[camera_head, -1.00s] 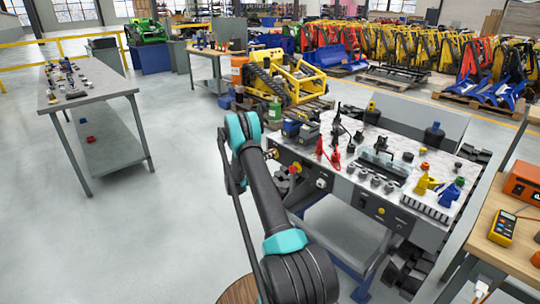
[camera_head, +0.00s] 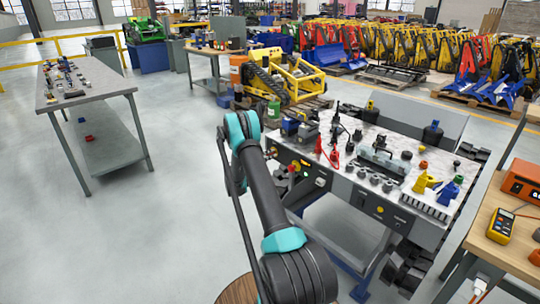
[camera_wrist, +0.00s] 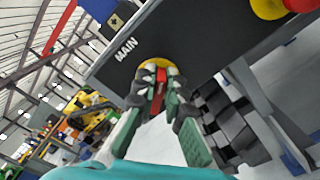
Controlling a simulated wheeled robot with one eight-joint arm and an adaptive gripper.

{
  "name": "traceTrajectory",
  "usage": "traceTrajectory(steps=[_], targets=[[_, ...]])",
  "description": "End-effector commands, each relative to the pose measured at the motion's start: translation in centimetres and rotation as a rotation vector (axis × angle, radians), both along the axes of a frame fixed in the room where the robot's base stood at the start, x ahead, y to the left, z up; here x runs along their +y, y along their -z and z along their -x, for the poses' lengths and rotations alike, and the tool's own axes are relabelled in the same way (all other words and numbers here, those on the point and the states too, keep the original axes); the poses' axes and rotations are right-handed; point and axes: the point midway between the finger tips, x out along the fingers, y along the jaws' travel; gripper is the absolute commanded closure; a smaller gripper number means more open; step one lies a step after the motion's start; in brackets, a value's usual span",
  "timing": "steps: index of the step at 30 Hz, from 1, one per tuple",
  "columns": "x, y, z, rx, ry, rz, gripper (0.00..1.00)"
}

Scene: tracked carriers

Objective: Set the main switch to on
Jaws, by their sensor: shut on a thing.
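The main switch (camera_wrist: 158,90) shows in the wrist view as a red handle in front of a round yellow plate (camera_wrist: 160,64). The plate sits on a dark panel, beside the white word MAIN. My gripper (camera_wrist: 157,88) is shut on the red handle, one finger on each side. The handle runs roughly up and down in the wrist picture. The fingers cover part of it, and I cannot read any on or off mark.
A red knob on a yellow base (camera_wrist: 285,8) is on the same panel. The workbench (camera_head: 345,205) carries several tools, fittings and red clips. A grey table (camera_head: 112,88) stands at left, a wooden bench (camera_head: 490,252) at right. The floor at left is clear.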

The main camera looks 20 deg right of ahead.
Motion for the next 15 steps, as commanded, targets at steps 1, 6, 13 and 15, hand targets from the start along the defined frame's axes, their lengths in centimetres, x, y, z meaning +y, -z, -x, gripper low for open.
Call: traceTrajectory(steps=[1,6,13,15], targets=[[0.0,0.12,0.1,-0.039,0.001,-0.015,1.0],[-0.03,0.32,0.18,-0.187,0.001,-0.07,1.0],[-0.06,0.57,0.25,-0.363,0.002,-0.133,1.0],[-0.06,0.64,0.26,-0.408,0.002,-0.149,1.0]])
